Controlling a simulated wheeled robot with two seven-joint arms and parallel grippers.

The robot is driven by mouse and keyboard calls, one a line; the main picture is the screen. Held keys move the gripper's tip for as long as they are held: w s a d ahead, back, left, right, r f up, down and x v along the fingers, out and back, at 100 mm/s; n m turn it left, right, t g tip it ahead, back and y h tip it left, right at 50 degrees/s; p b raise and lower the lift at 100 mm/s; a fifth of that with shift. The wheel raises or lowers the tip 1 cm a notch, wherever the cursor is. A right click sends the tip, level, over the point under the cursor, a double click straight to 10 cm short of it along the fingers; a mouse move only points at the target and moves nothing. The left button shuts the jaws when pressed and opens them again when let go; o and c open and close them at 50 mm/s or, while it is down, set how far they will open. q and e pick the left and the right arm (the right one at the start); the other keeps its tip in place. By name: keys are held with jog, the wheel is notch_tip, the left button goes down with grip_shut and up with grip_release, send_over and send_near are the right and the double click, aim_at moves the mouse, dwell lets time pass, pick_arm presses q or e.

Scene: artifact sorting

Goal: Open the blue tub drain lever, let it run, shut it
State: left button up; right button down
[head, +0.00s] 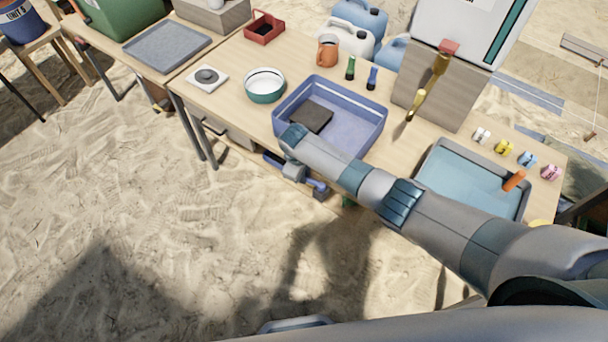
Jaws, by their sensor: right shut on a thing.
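The blue tub (376,128) stands on the wooden table near its front edge, with a dark flat slab (311,116) lying inside. My right arm reaches in from the right across the tub's front side. My right gripper (316,187) is low at the table's front edge, just below the tub. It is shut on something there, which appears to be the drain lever. The hand and wrist hide most of the lever, so its angle cannot be told. No water flow can be made out. My left gripper is not in view.
A second tray (436,152) with blue content and an orange-handled tool stands right of the tub. A brush (415,104) leans against a box. Sandy floor in front is open.

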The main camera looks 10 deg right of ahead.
jog(key=c, duration=1.7)
grip_release()
jog(key=shift+r, duration=0.1)
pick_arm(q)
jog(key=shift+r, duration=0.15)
pick_arm(e)
jog(key=shift+r, duration=0.1)
